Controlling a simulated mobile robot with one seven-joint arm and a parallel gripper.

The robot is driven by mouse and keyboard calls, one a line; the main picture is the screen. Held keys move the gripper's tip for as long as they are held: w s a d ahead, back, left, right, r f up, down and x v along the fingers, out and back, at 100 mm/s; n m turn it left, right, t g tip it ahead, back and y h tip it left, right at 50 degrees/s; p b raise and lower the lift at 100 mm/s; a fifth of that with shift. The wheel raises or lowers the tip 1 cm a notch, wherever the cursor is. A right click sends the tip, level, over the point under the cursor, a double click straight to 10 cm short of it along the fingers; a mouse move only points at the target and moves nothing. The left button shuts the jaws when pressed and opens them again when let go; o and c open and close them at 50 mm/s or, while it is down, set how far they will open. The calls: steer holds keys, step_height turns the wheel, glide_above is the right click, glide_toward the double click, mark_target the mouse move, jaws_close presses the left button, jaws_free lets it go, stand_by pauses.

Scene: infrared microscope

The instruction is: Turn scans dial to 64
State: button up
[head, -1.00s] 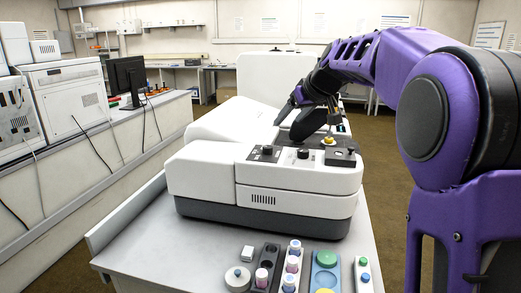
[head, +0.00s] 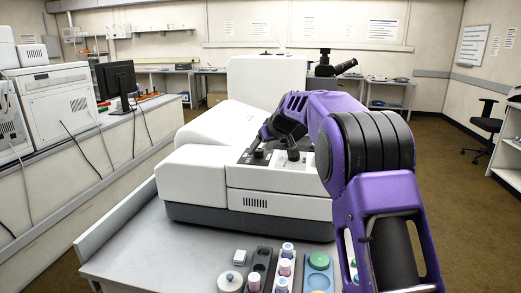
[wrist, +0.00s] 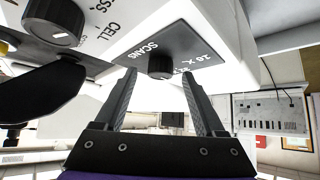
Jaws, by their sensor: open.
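The scans dial (wrist: 160,66) is a small dark round knob on a dark panel with the printed word SCANS, in the wrist view. Part of a scale with numbers shows beside it, but I cannot read its setting. My gripper (wrist: 158,76) is open, its two fingers either side of the dial in the picture; I cannot tell whether they touch it. In the head view the white microscope (head: 195,178) stands on the bench, and my arm hides the right part of its control panel.
Another black knob (wrist: 54,22) with a white mark sits by the label CELL. In the head view a black knob (head: 258,153) stands on the panel's left. Vials and small holders (head: 285,268) stand at the bench front. A monitor (head: 118,82) is on the left bench.

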steer(key=shift+w+a+f, duration=0.25)
steer(key=shift+w+f, duration=0.1)
steer(key=shift+f, duration=0.05)
jaws_close()
